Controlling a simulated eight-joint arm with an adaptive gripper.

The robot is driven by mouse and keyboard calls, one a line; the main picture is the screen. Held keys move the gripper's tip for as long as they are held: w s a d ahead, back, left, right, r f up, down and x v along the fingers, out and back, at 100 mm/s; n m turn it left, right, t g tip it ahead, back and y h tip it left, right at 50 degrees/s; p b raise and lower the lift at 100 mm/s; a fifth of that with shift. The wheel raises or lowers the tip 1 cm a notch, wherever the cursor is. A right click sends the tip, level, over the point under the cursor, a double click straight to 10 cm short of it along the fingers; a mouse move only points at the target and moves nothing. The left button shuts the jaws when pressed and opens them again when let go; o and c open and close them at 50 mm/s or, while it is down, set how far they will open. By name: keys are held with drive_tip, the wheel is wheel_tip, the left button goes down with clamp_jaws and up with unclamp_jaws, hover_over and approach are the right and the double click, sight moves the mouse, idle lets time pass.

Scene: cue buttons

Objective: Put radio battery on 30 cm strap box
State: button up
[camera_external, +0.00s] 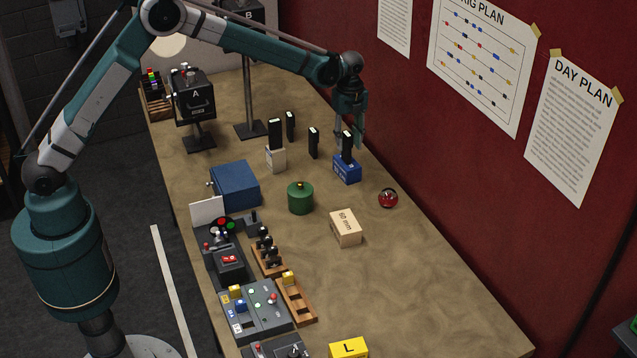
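Several upright black slabs with pale-green marks stand at the back middle of the bench; they look like radios or batteries, and I cannot tell which is the radio battery. One black slab (347,146) stands on a blue box (347,171) with unreadable white lettering. Another black slab (275,133) stands on a small white box (276,158). Two more black slabs, one farther back (290,125) and one between (313,142), stand on the bench. No legible label reads 30 cm strap. My gripper (350,135) points down at the slab on the blue box, its fingers apart.
A green canister (300,198), a blue case (235,186), a red ball (388,198) and a box marked 60 mm (346,228) stand mid-bench. Control panels (256,310) line the left edge. Stands A (195,100) and B are at the back.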

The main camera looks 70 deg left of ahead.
drive_tip(key=shift+r, duration=0.15)
wheel_tip(320, 180, up, 12)
idle(0.6)
idle(0.6)
drive_tip(key=s+r+n+t, duration=0.1)
drive_tip(key=s+r+n, duration=0.2)
drive_tip(key=s+r, duration=0.5)
drive_tip(key=s+r+n+t, duration=0.1)
drive_tip(key=s+r+n, duration=0.25)
drive_tip(key=s, duration=0.75)
drive_tip(key=s+r+n+t, duration=0.1)
drive_tip(key=s+r+n, duration=0.1)
drive_tip(key=s+r, duration=0.65)
drive_tip(key=s+f+n+t, duration=0.2)
drive_tip(key=s+f+n, duration=0.2)
drive_tip(key=s, duration=1.2)
drive_tip(key=s+d+f+n+t, duration=0.1)
drive_tip(key=s+f+n, duration=0.4)
drive_tip(key=s, duration=1)
drive_tip(key=shift+s+d+f+t, duration=0.2)
drive_tip(key=shift+s+f+t, duration=0.15)
drive_tip(key=shift+f+t, duration=0.2)
